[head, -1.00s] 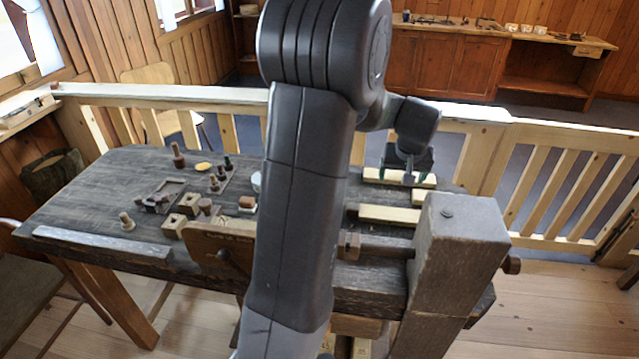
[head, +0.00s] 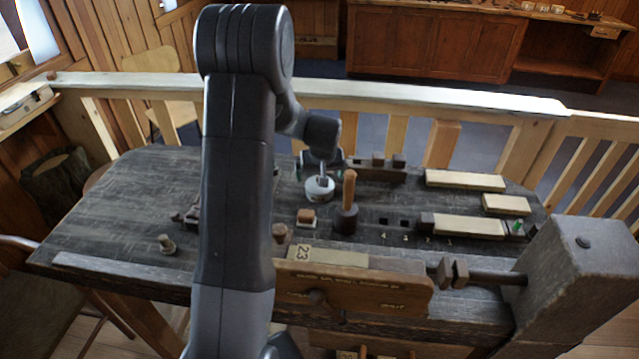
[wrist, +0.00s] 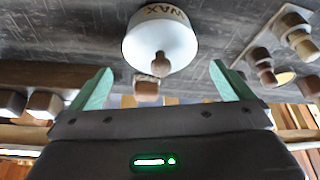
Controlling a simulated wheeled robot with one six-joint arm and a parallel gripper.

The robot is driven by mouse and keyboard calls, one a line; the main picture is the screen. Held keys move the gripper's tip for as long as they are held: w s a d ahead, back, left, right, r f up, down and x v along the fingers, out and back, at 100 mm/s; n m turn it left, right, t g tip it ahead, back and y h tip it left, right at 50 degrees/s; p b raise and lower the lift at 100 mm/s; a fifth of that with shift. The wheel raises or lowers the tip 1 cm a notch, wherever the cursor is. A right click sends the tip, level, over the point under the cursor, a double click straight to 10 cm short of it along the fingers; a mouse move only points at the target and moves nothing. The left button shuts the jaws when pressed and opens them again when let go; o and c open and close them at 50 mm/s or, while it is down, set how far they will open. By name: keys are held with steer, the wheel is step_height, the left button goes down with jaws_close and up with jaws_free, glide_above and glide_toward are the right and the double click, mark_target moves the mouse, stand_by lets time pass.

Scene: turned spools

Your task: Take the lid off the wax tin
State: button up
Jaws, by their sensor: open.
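The wax tin (head: 319,195) is a small round white tin on the dark workbench. In the wrist view the tin (wrist: 162,12) shows the word WAX upside down on its side. Its white lid (wrist: 150,52) is on, with a small tan knob (wrist: 160,66) at its centre pointing toward my gripper. My gripper (wrist: 160,72) is open, with one green finger to each side of the knob and clear gaps between. In the head view my gripper (head: 320,170) is just above the tin; whether a finger touches the lid cannot be told.
A wooden-handled mallet (head: 347,215) stands close to the tin's right, and a small brown-topped block (head: 307,216) lies in front. Pale wood strips (head: 465,180) lie farther right. A wooden vise (head: 350,285) lines the bench front. My arm hides part of the left bench.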

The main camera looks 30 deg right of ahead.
steer(key=shift+x, duration=1.4)
steer(key=shift+a, duration=0.1)
steer(key=c, duration=0.9)
steer(key=shift+c, duration=0.2)
